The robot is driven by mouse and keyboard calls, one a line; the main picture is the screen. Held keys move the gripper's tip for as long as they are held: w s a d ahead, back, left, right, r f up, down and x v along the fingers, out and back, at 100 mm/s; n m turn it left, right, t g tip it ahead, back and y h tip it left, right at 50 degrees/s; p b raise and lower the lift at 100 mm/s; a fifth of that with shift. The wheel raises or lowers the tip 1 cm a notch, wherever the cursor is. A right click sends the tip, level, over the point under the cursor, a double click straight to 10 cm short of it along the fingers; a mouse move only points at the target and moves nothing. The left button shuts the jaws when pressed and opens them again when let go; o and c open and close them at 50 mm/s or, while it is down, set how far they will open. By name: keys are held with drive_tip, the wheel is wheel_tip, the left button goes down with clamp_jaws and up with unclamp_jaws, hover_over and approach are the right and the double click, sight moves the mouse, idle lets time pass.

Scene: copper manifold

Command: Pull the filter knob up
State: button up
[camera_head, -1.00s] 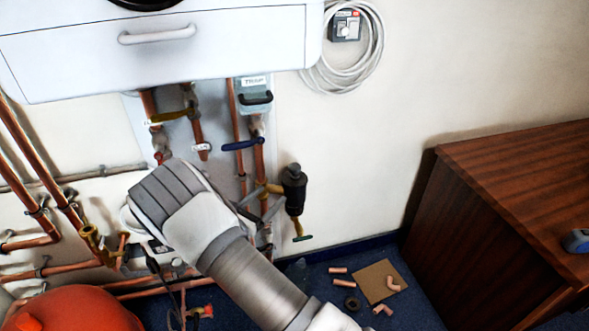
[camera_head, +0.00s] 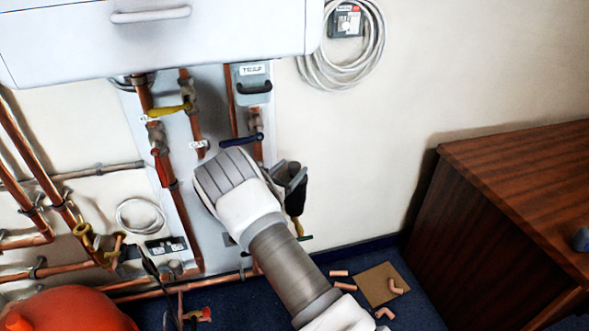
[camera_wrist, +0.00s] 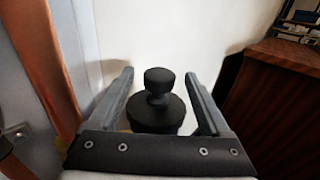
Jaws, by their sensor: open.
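The filter is a dark cylinder (camera_head: 297,192) on the pipework, partly hidden behind my gripper in the head view. In the wrist view its black round knob (camera_wrist: 159,82) stands on a narrow neck above the wider black filter body (camera_wrist: 156,112). My gripper (camera_wrist: 160,88) is open, with one finger on each side of the knob and gaps on both sides. In the head view my gripper (camera_head: 291,173) is at the filter's upper part, and the knob is hidden there. I cannot tell the exact depth between fingertips and knob.
Copper pipes (camera_head: 167,172) with a yellow lever (camera_head: 170,110) and a blue lever (camera_head: 240,139) stand left of and above my gripper. A white boiler casing (camera_head: 225,40) overhangs above. A wooden desk (camera_head: 520,190) is at the right.

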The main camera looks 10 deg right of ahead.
drive_tip(key=shift+x, duration=1.15)
clamp_jaws()
